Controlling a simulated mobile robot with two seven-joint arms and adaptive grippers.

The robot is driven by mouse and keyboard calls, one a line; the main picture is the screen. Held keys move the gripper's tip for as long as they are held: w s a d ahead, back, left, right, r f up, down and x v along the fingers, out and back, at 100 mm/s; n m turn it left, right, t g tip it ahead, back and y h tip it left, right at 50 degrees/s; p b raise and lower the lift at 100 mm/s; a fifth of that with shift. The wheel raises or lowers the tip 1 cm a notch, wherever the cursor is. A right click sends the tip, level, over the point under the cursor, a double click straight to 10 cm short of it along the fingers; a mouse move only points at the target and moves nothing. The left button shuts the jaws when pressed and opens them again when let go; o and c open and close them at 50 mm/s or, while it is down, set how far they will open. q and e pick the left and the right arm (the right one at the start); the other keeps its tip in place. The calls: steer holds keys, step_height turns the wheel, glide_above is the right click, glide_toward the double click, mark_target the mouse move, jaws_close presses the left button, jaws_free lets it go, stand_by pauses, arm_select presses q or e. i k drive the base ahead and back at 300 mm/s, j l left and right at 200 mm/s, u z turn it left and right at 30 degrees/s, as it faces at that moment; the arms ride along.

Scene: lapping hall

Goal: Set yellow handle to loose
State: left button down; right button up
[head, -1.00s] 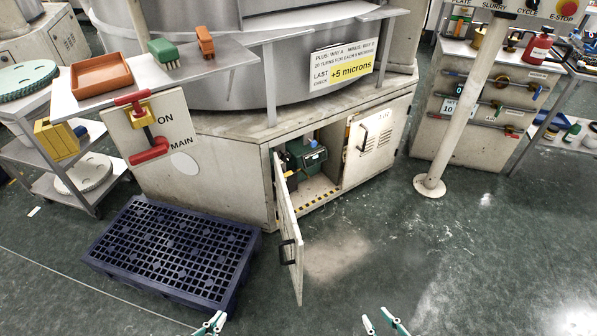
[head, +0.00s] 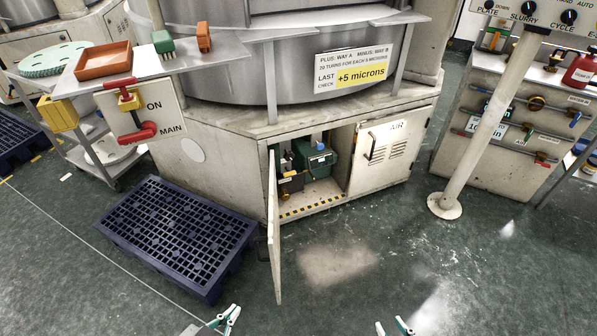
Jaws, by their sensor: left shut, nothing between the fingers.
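I cannot make out a yellow handle marked loose. At the left, a red switch handle with a yellow part (head: 129,101) sits on the ON/MAIN plate (head: 165,108). The open cabinet below the machine holds a green motor-like unit (head: 316,160) and dark parts beside it. My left gripper (head: 226,317) is shut and empty at the bottom edge, over the floor. My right gripper (head: 393,327) is open and empty, right of it.
The cabinet door (head: 274,235) stands open into the floor space. A blue pallet (head: 180,235) lies to its left. A white post (head: 485,130) stands before the valve panel. A shelf (head: 225,55) with an orange tray (head: 103,62) juts out upper left. Floor at centre right is clear.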

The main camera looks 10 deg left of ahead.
mark_target(289, 173)
steer(key=l+u, duration=0.15)
steer(key=l, duration=0.3)
steer(key=i+l+u, duration=0.15)
steer(key=l, duration=0.35)
steer(key=i+l+u, duration=0.1)
steer(key=l, duration=0.2)
steer(key=i+l+u, duration=0.15)
steer(key=l, duration=0.15)
steer(key=l+u, duration=0.1)
steer(key=l, duration=0.2)
steer(key=i+l+u, duration=0.2)
steer(key=i+l, duration=0.15)
steer(key=i+l+u, duration=0.15)
steer(key=i+l, duration=0.15)
steer(key=l, duration=0.25)
steer(key=i+l+u, duration=0.15)
steer(key=i+l, duration=0.45)
steer(key=l, duration=0.15)
